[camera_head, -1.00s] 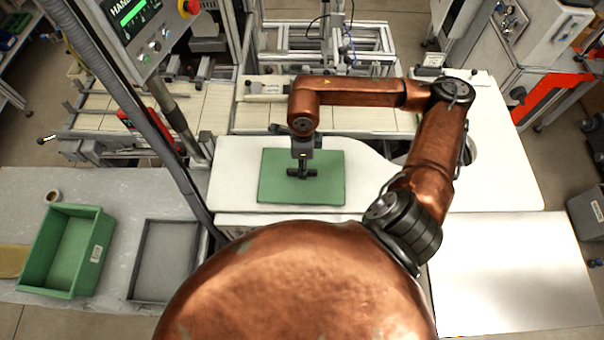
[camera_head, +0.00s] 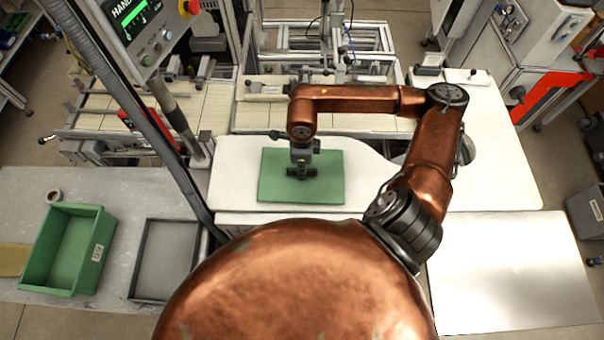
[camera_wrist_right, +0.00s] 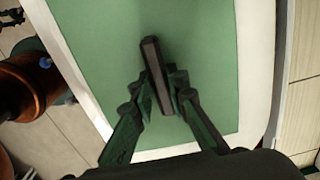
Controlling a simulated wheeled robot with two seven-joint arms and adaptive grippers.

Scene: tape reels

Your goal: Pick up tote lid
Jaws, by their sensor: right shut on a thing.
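The tote lid (camera_head: 325,187) is a flat green rectangle lying on the white worktop, just beyond my copper-coloured body. A dark bar handle (camera_head: 314,171) stands at its middle. My right gripper (camera_head: 301,172) points down over the lid and is shut on the handle. In the right wrist view the lid (camera_wrist_right: 205,60) fills most of the picture. There the fingers (camera_wrist_right: 160,100) close on both sides of the dark handle (camera_wrist_right: 151,60). The lid looks flat on the worktop; I cannot tell any gap under it. My left gripper is not in view.
A green tote (camera_head: 32,262) stands open on the grey table at left, beside a grey tray (camera_head: 138,298) and a tape roll (camera_head: 54,196). A dark pole (camera_head: 150,130) with a control panel (camera_head: 140,25) rises left of the lid.

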